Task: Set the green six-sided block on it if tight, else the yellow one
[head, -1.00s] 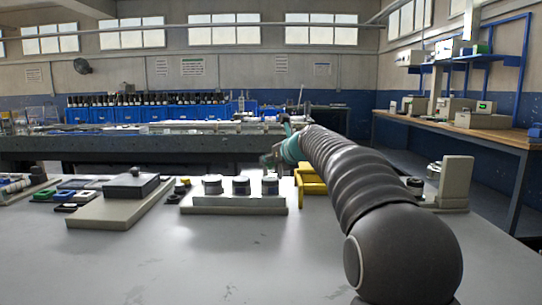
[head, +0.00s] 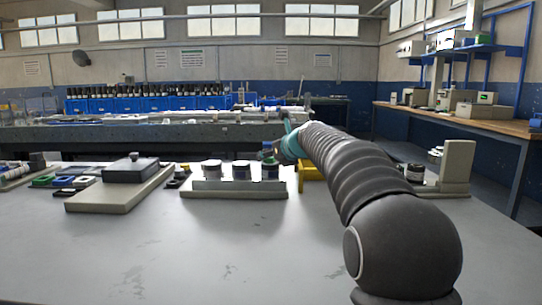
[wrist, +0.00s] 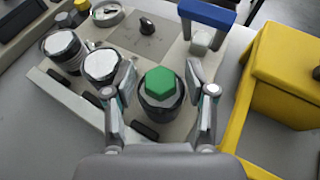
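The green six-sided block (wrist: 160,83) shows in the wrist view over the dark top of the right-hand cylinder of a row of three. It appears to rest on it, though a small gap cannot be ruled out. My gripper (wrist: 161,78) has one finger on each side of the block, with visible space between fingers and block. In the head view my gripper (head: 272,152) is above that right cylinder (head: 270,171). The other two cylinders, middle (wrist: 101,65) and left (wrist: 64,50), have pale tops. A small yellow piece (wrist: 82,5) is at the wrist view's top left; its shape is unclear.
The cylinders stand behind a pale rack's front wall (head: 235,188). A yellow bin (wrist: 285,75) is close on the right. A grey slab with a dark box (head: 131,170) stands left, a pale upright bracket (head: 457,167) right. The table front (head: 200,250) is clear.

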